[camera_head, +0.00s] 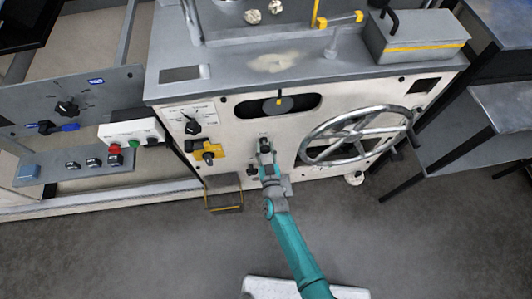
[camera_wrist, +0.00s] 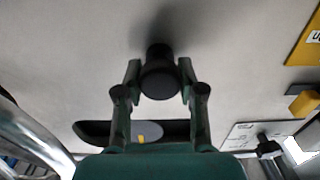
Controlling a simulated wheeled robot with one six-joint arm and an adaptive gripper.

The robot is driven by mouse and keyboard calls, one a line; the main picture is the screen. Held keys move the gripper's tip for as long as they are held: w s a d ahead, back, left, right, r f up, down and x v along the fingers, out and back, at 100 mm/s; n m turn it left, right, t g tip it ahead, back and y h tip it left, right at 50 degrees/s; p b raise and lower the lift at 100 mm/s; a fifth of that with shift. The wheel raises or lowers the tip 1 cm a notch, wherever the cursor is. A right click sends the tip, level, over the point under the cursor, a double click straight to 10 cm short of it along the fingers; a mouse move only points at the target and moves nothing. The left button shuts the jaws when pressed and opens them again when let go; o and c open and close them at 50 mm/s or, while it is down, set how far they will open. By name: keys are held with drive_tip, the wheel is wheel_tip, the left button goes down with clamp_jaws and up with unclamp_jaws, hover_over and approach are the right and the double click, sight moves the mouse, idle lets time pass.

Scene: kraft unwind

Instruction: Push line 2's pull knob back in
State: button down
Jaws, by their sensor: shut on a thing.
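A black round pull knob (camera_wrist: 158,80) stands out from the pale machine panel (camera_head: 235,125) in the wrist view. The fingertips of my gripper (camera_wrist: 159,70) sit on either side of it, shut on it. In the head view my gripper (camera_head: 265,150) is at the panel's front, below the oval slot, and mostly covers the knob. How far the knob stands out from the panel is hard to tell. Any line label by the knob is not readable.
A spoked handwheel (camera_head: 357,136) is close to the right of my gripper. The oval slot (camera_head: 300,103) is above. A yellow switch (camera_head: 208,151) and a rotary selector (camera_head: 193,127) are to the left. A small step (camera_head: 224,202) juts out low. The floor in front is open.

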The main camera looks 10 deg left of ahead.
drive_tip(key=shift+w+r, duration=0.1)
drive_tip(key=c, duration=0.7)
unclamp_jaws()
drive_tip(key=v, duration=1.2)
